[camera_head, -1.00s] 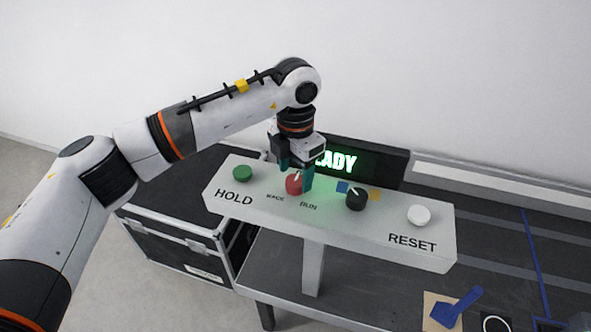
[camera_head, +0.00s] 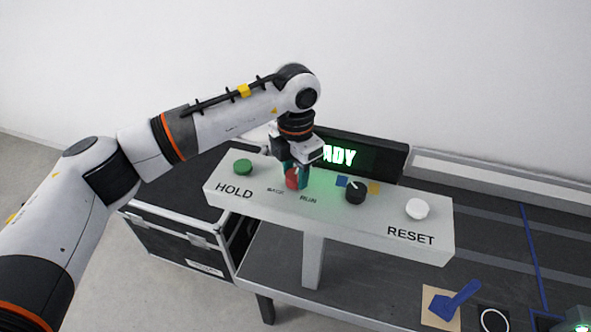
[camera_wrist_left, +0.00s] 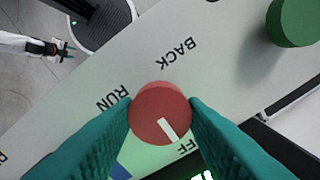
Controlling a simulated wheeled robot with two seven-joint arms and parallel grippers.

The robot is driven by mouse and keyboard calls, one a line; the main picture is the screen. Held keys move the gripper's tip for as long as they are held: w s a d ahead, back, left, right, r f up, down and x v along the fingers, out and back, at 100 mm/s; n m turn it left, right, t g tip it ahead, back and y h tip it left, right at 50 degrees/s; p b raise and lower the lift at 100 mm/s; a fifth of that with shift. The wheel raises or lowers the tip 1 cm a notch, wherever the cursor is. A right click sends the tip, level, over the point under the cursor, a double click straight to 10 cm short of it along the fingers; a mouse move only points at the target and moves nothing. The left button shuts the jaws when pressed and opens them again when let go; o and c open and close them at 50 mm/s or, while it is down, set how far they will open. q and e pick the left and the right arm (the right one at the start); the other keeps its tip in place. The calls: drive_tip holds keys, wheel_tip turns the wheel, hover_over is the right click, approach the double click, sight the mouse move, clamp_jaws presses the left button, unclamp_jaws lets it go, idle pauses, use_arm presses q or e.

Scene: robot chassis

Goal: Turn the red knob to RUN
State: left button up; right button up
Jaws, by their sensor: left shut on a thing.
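The red knob (camera_head: 291,180) sits on the light grey panel (camera_head: 330,212), between the green button and the black knob. My left gripper (camera_head: 296,177) points down over it. In the left wrist view its teal fingers are shut on the red knob (camera_wrist_left: 160,112), one on each side. The knob's white pointer line aims to the lower right there, toward a partly hidden label ending in "FF". The RUN label (camera_wrist_left: 112,97) lies to the knob's upper left and BACK above it. My right gripper (camera_wrist_left: 62,50) shows small in the left wrist view, fingers apart.
A green button (camera_head: 242,166) marked HOLD, a black knob (camera_head: 355,194) and a white button (camera_head: 417,209) marked RESET share the panel. A display (camera_head: 360,158) with green letters, partly covered, stands behind. A blue scoop-like tool (camera_head: 452,301) lies at lower right.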

use_arm(q)
drive_tip(key=shift+f+m+b, duration=0.15)
drive_tip(key=shift+m+b, duration=0.15)
drive_tip(key=shift+b, duration=0.25)
drive_tip(key=m+b, duration=0.4)
drive_tip(key=b, duration=0.1)
drive_tip(key=m+b, duration=0.2)
drive_tip(key=m, duration=0.1)
drive_tip(key=shift+r+m+b, duration=0.2)
drive_tip(key=shift+m+b, duration=0.7)
drive_tip(key=shift+m, duration=1.3)
drive_tip(key=o, duration=1)
drive_tip(key=shift+r, duration=0.15)
